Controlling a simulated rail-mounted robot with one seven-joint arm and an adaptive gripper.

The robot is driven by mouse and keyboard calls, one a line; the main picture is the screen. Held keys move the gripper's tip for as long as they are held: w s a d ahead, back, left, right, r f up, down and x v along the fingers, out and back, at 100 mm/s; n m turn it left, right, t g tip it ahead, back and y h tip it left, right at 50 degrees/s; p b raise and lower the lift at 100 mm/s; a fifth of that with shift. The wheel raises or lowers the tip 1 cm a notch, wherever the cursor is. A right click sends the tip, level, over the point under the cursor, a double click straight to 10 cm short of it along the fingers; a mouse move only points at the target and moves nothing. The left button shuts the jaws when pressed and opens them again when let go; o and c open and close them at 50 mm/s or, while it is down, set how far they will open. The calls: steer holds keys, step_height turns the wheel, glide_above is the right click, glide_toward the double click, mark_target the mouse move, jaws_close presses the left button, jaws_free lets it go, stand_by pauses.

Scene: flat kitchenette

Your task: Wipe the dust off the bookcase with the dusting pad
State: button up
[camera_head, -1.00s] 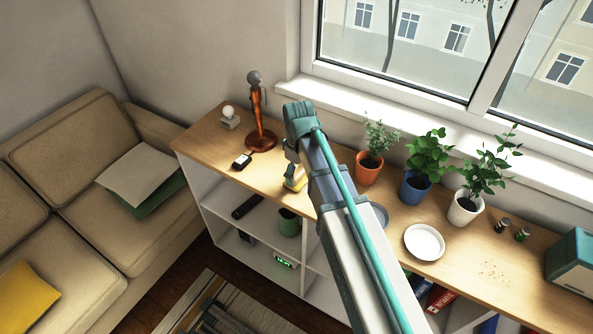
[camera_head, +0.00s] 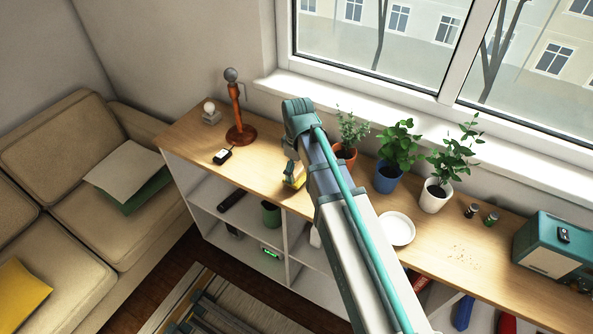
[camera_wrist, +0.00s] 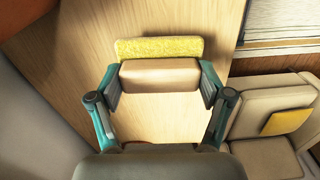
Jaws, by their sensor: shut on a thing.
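The dusting pad (camera_wrist: 159,47) has a yellow fuzzy face under a beige block handle. My gripper (camera_wrist: 160,82) is shut on the handle, with a teal finger at each end. In the head view the yellow pad (camera_head: 294,183) shows small beside my arm, above the left half of the bookcase (camera_head: 268,165); I cannot tell whether it touches the wooden top. A patch of brown dust specks (camera_head: 468,251) lies on the top at the right, apart from the pad. My arm hides part of the bookcase.
On the top, a lamp-like stand (camera_head: 240,130) and small black device (camera_head: 222,156) stand left. Potted plants (camera_head: 388,175) line the window side. A sofa (camera_head: 60,180) is at left.

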steer(key=shift+a+r+p, duration=0.15)
steer(key=shift+r+p, duration=0.4)
steer(key=shift+r, duration=0.4)
steer(key=shift+r+p, duration=1.45)
steer(key=shift+r, duration=0.65)
